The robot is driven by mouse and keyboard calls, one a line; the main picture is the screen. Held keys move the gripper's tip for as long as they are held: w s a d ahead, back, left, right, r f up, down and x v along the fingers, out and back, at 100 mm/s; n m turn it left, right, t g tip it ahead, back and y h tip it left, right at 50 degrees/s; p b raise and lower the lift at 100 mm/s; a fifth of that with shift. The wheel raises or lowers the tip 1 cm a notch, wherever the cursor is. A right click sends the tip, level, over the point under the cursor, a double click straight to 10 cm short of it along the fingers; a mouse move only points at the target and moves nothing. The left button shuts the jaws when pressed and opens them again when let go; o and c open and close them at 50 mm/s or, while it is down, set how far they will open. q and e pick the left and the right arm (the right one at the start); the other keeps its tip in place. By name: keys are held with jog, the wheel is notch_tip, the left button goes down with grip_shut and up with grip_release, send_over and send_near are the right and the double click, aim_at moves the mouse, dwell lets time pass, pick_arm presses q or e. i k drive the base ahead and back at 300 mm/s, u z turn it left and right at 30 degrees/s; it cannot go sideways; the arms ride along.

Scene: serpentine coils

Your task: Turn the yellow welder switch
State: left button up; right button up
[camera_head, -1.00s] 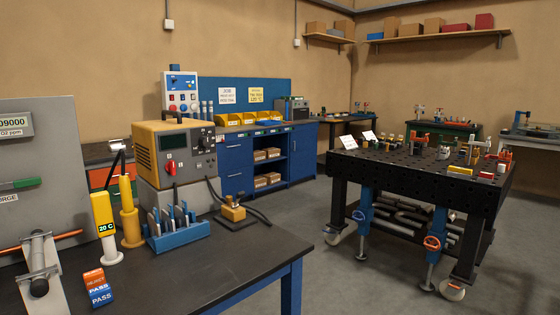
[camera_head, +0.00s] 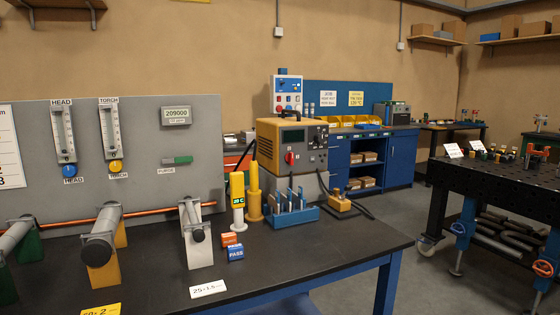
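The yellow welder (camera_head: 283,132) stands at the back right of the black-topped workbench (camera_head: 300,262), on a grey base. Its grey front panel has a dark display (camera_head: 293,136), a red switch (camera_head: 290,158) on a pale plate, and several dark knobs at the right. The red switch looks roughly upright, but it is too small to tell its exact setting. I see no yellow switch on the welder; its casing is yellow. Neither of my grippers is in view, and nothing of mine touches the welder.
In front of the welder stand a yellow handheld device (camera_head: 238,200), a yellow torch-like tool (camera_head: 254,195) and a blue tool rack (camera_head: 294,215). A grey gauge panel (camera_head: 140,165) and pipe clamps (camera_head: 198,235) are at left. Open floor (camera_head: 385,215) lies right of the bench.

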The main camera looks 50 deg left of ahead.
aim_at(289, 156)
jog(key=k, duration=0.25)
jog(key=u, duration=1.25)
